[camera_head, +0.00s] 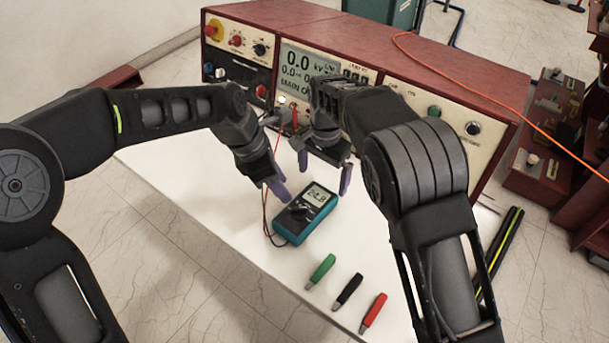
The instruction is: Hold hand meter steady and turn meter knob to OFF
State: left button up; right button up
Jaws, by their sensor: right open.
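The hand meter (293,235), teal with a dark face, lies on the white tabletop with its lit display showing digits. Its meter knob (299,211) is dark and sits below the display; its pointer setting is too small to read. My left gripper (279,188) points down just beside the meter's upper left side, its purple fingertips close to the knob; whether they touch the meter or how far apart they are, I cannot tell. My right gripper (325,172) is open and empty above the far end of the meter, its two purple fingers spread apart.
A red-topped control console (420,75) with a display and knobs stands behind the meter. Green (320,271), black (347,291) and red (373,313) clips lie in front on the white table (215,210). Thin leads run beside the meter. The table's left part is clear.

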aim_at(298, 208)
notch_tip(298, 208, down, 7)
jog(key=shift+r, duration=0.1)
dwell(0.3)
pick_arm(q)
jog(key=shift+c, duration=0.3)
pick_arm(e)
jog(key=c, duration=1.9)
pick_arm(q)
jog(key=shift+w+a+r+m+g+h, duration=0.15)
jog(key=shift+a+r+m+g+h, duration=0.05)
jog(key=shift+a+r+m, duration=0.3)
jog(key=shift+w+a+r+m+g+h, duration=0.2)
jog(key=shift+a+r+m, duration=0.2)
jog(key=shift+r, duration=0.2)
jog(key=shift+d, duration=0.1)
jog(key=x, duration=1.2)
jog(key=shift+f, duration=0.1)
